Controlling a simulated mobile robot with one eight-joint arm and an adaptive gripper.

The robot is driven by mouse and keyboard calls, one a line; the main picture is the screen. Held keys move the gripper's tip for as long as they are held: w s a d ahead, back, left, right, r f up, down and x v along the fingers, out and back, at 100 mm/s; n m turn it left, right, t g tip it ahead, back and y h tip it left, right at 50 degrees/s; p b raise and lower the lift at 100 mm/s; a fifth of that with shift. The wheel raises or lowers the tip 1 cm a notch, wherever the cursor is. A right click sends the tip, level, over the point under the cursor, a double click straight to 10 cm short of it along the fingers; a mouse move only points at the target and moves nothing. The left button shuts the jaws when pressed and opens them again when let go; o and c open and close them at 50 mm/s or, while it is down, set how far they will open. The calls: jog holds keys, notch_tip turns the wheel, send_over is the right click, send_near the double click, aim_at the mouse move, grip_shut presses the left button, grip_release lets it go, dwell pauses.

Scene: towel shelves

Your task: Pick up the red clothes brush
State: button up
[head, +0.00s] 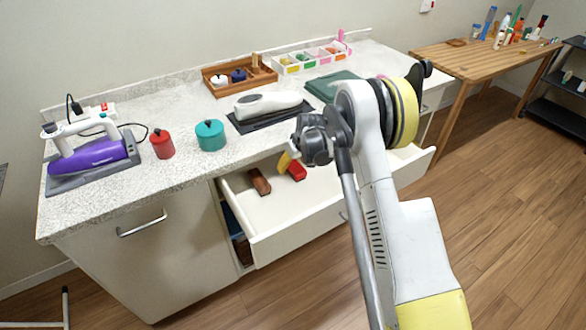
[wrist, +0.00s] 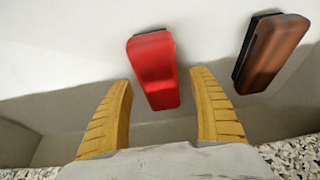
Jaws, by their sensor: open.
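The red clothes brush (head: 296,171) lies in the open drawer (head: 320,197), partly hidden behind my gripper (head: 287,160) in the head view. In the wrist view the red brush (wrist: 154,68) shows a smooth red back with a dark edge along its upper end. My gripper (wrist: 162,112) is open, with one yellow finger on either side of the brush's lower end in the picture. The fingers look apart from the brush. How high they are above it I cannot tell.
A brown brush (head: 259,181) lies left of the red one in the drawer; it also shows in the wrist view (wrist: 271,52). The drawer walls and the speckled countertop (head: 182,190) edge are close. A red canister (head: 162,144) and teal pot (head: 210,135) stand on the counter.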

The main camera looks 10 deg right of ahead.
jog(key=shift+f, duration=0.2)
jog(key=c, duration=1.3)
jog(key=shift+r, duration=0.15)
jog(key=shift+r, duration=0.2)
jog(key=shift+r+p, duration=0.6)
jog(key=shift+p, duration=0.05)
jog(key=s+d+p, duration=0.1)
jog(key=s, duration=0.3)
jog(key=s+d, duration=0.1)
jog(key=s, duration=0.3)
jog(key=s+d+p, duration=0.1)
jog(key=s+d, duration=0.1)
jog(key=s, duration=0.2)
jog(key=shift+p, duration=0.3)
notch_tip(320, 180, up, 14)
jog(key=p, duration=0.4)
jog(key=shift+s+f, duration=0.15)
jog(key=shift+f, duration=0.05)
